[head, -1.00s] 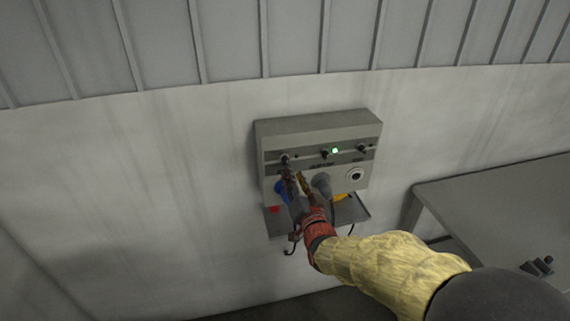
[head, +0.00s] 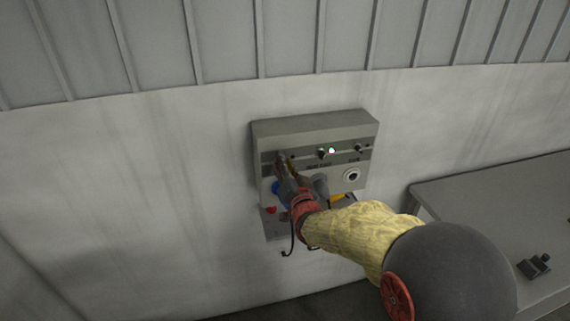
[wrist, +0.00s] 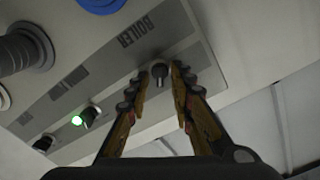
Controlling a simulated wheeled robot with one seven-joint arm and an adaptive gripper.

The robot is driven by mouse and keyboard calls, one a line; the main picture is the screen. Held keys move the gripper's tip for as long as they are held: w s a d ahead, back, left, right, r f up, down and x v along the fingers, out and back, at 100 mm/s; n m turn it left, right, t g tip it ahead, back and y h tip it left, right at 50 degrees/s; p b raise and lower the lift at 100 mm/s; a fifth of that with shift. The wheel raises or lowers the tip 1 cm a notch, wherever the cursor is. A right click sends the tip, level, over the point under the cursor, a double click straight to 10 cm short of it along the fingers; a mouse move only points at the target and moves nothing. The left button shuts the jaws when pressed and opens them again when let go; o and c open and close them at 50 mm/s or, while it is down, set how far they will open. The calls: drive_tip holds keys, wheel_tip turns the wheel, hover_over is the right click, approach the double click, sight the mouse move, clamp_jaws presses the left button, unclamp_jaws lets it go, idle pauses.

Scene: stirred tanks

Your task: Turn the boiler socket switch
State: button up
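The boiler switch (wrist: 160,74) is a small dark knob on the grey control box (head: 318,127), beside the BOILER label (wrist: 138,29) in the wrist view. My gripper (wrist: 161,80) is open, with one finger on each side of the knob. Narrow gaps seem to show between the knob and the fingertips; contact is not clear. In the head view my gripper (head: 285,160) reaches the left end of the box's switch row and hides the boiler switch there.
Another switch (head: 322,153) sits beside a lit green lamp (head: 332,150), with a further switch (head: 358,148) to its right. Below are a blue socket (head: 275,188), a grey plug (head: 320,183) and a round socket (head: 351,175). A grey table (head: 490,205) stands at right.

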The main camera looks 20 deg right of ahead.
clamp_jaws()
drive_tip(key=shift+f+b, duration=0.1)
drive_tip(key=shift+b, duration=0.3)
drive_tip(key=n+b, duration=0.3)
drive_tip(key=n, duration=0.1)
drive_tip(key=n+b, duration=0.8)
drive_tip(key=shift+a, duration=0.35)
idle(0.4)
drive_tip(key=shift+o, duration=0.8)
unclamp_jaws()
